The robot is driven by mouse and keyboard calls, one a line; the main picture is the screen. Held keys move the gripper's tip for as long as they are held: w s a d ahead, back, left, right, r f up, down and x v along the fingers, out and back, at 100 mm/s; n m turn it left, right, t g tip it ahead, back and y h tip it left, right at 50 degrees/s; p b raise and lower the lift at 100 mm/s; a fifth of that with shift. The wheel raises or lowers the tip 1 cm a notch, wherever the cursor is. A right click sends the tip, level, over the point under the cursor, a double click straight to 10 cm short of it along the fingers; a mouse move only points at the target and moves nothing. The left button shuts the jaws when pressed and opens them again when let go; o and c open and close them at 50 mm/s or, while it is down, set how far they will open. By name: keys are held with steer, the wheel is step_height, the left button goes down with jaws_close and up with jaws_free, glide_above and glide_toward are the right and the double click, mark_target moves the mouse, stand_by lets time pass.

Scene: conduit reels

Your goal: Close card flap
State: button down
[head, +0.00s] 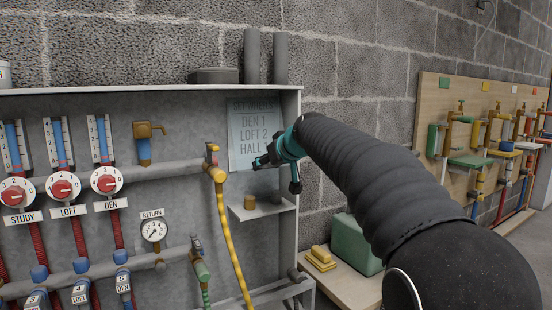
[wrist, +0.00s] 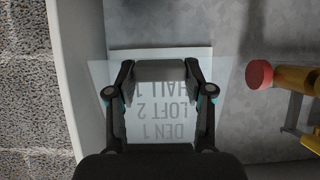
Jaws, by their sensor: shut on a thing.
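The card (head: 252,122) hangs on the grey back panel of the cabinet, reading DEN 1, LOFT 2 and a HALL line. In the wrist view the card (wrist: 172,118) shows upside down. A clear, see-through card flap (wrist: 222,72) lies over it in that view, wider than the card at its upper edge. My gripper (head: 262,162) is at the card's lower right in the head view. In the wrist view my gripper (wrist: 163,72) is shut on a grey bar that seems to belong to the flap. The flap's angle to the card is hard to tell.
A small shelf (head: 262,209) with a brass-coloured piece stands below the card. A yellow hose with a valve (head: 216,172) runs close on the left. Red dials (head: 61,187) and a gauge (head: 154,230) are farther left. A green box (head: 352,243) stands at the lower right.

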steer(key=shift+x, duration=1.9)
steer(key=shift+f, duration=0.2)
steer(key=shift+c, duration=2.2)
jaws_free()
steer(key=shift+a, duration=0.1)
steer(key=shift+r, duration=0.25)
steer(key=shift+s+d+r, duration=0.2)
steer(key=shift+d, duration=0.05)
steer(key=v, duration=1.1)
steer(key=shift+s, duration=0.2)
steer(key=shift+r, duration=0.1)
steer(key=shift+c, duration=0.2)
